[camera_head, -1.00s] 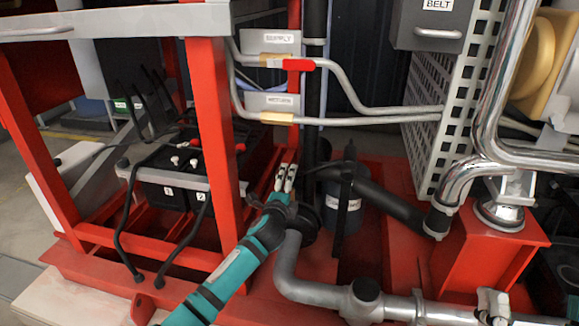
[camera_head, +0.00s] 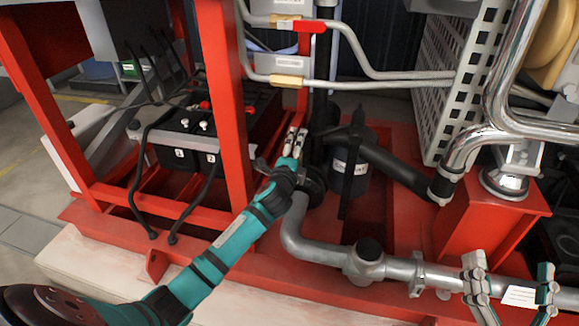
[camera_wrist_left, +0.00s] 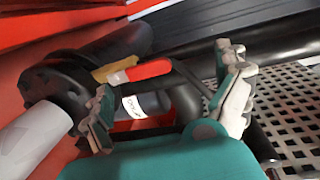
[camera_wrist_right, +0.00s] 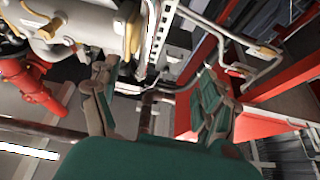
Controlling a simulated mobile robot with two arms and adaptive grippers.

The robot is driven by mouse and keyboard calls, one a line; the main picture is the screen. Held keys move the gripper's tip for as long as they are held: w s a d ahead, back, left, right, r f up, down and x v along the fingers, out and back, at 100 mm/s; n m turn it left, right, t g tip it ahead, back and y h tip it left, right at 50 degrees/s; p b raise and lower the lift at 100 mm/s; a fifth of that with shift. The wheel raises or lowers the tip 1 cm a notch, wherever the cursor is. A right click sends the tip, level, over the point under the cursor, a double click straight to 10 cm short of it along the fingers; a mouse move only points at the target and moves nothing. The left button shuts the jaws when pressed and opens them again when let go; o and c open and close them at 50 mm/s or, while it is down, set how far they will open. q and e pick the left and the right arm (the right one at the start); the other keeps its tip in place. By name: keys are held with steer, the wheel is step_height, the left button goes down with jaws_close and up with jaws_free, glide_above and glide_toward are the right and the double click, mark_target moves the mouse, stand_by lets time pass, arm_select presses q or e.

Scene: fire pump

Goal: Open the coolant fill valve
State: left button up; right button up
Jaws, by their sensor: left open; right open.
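My left gripper (camera_head: 296,142) is open beside the black flange (camera_head: 313,185) and the labelled dark canister (camera_head: 348,170). In the left wrist view, a red lever (camera_wrist_left: 148,70) on a brass valve body (camera_wrist_left: 115,69) shows in the gap between the open fingers (camera_wrist_left: 165,100). Behind it is a white label that seems to begin "COOL". The fingers show no hold on the lever. This lever is hidden in the head view. My right gripper (camera_head: 510,288) is open and empty at lower right; its spread fingers also show in the right wrist view (camera_wrist_right: 155,95).
Two thin pipes (camera_head: 380,84) run behind, the upper with a red handle (camera_head: 308,26). A red post (camera_head: 225,110) and batteries (camera_head: 190,145) stand left of my left gripper. A grey pipe (camera_head: 325,255) lies in front. A perforated panel (camera_head: 460,90) stands right.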

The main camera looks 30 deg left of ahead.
arm_select(q)
steer(key=s+p, duration=0.2)
steer(key=s, duration=0.4)
steer(key=shift+s+d+f, duration=0.2)
steer(key=shift+s, duration=0.2)
arm_select(e)
step_height(320, 180, down, 10)
steer(key=g+h, duration=0.2)
steer(key=g, duration=0.4)
steer(key=shift+w+d, duration=0.25)
steer(key=shift+d, duration=0.1)
arm_select(q)
steer(key=shift+d, duration=0.15)
arm_select(e)
steer(key=shift+d, duration=0.1)
arm_select(q)
steer(key=shift+w+d+p, duration=0.1)
steer(key=shift+p, duration=0.25)
arm_select(e)
steer(key=shift+s+d+f+g+h, duration=0.15)
steer(key=shift+f+g, duration=0.2)
steer(key=shift+f, duration=0.05)
steer(key=shift+s+d+f+g+h, duration=0.1)
steer(key=shift+s+f+g+h, duration=0.05)
steer(key=shift+f+g, duration=0.25)
